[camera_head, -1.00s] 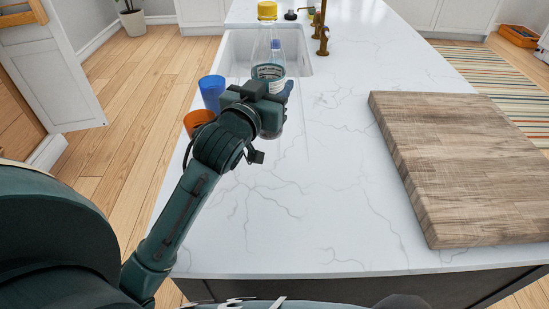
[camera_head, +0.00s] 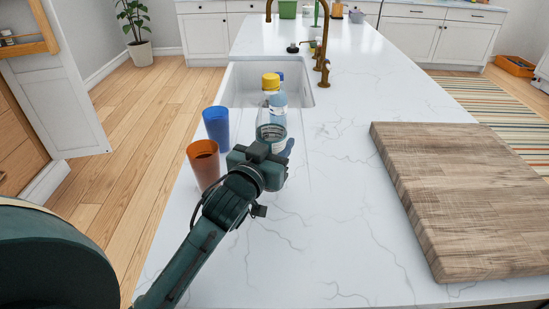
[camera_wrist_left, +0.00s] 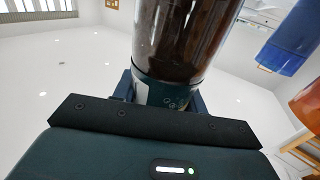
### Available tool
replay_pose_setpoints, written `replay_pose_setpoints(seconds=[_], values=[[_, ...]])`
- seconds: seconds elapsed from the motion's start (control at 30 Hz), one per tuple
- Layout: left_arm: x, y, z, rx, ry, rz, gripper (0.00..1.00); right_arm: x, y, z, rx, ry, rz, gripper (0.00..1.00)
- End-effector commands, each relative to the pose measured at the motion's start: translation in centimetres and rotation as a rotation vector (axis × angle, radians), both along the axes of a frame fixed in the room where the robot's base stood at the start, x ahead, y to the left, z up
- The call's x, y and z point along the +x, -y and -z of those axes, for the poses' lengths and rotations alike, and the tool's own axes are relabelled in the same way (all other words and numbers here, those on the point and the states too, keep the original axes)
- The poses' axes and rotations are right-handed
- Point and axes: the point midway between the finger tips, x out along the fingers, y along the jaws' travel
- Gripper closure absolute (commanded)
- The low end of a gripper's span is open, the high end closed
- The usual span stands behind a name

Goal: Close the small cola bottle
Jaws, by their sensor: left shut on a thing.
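My right gripper is not in view.
A blue cup (camera_head: 216,128) and an orange cup (camera_head: 203,165) stand just left of the gripper. Behind are the sink (camera_head: 236,85) and a brass tap (camera_head: 324,72). A thick wooden board (camera_head: 465,195) lies right. The white counter (camera_head: 325,220) between is clear.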

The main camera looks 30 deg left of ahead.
Motion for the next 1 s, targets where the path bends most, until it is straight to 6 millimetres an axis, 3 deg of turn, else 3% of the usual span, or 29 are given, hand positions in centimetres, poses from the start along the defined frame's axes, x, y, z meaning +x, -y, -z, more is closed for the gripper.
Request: replay_pose_setpoints(seconds=[0.27,0.7,0.73,1.0], values=[[0.0,0.0,3.5,0.0,-0.002,0.0,1.0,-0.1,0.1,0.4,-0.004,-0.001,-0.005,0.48],[0.0,0.0,4.1,0.0,0.0,0.001,1.0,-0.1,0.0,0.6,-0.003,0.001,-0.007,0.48],[0.0,0.0,4.1,0.0,-0.002,0.0,0.56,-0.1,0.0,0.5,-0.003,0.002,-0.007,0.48],[0.0,0.0,4.1,0.0,-0.003,0.0,0.35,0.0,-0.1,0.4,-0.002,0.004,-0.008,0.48]])
